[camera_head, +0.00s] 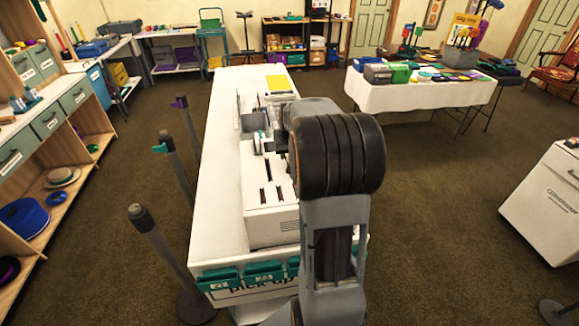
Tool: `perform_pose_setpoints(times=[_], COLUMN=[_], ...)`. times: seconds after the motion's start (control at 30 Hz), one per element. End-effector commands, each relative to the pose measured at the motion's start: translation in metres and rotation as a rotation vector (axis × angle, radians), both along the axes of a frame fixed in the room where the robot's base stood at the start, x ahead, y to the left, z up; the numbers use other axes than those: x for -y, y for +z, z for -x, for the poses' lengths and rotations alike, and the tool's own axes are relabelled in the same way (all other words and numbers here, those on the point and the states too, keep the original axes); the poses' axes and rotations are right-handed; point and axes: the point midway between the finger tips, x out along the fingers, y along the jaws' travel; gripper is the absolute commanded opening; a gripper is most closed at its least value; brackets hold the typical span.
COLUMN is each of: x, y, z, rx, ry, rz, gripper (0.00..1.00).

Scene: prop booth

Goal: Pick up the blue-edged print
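A long white counter (222,160) runs away from me in the middle of the view. I cannot make out a blue-edged print on it. A pale box with dark slots in its top (268,195) stands on the counter's near part. Teal pockets (264,271) hang on the counter's front end, with small pale marks on them. My arm covers the counter's right side. My gripper appears to be beyond the large dark joint, over the counter, but its fingers are hidden or too small to tell.
Dark posts (160,245) stand along the counter's left side. Shelves with hats (50,205) line the left wall. A cloth-covered table (425,95) with props stands at the back right. A white cabinet (545,205) is at the right. Carpet between them is clear.

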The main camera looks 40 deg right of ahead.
Motion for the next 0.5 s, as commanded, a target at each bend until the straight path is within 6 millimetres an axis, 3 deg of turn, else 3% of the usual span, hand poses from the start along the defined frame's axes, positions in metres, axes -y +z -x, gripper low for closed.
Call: perform_pose_setpoints(times=[0.37,0.5], x=[0.0,0.0], y=[-0.0013,-0.0013], z=[0.0,0.0], rx=[0.0,0.0], ry=[0.0,0.0], rz=[0.0,0.0], gripper=[0.34,0.23])
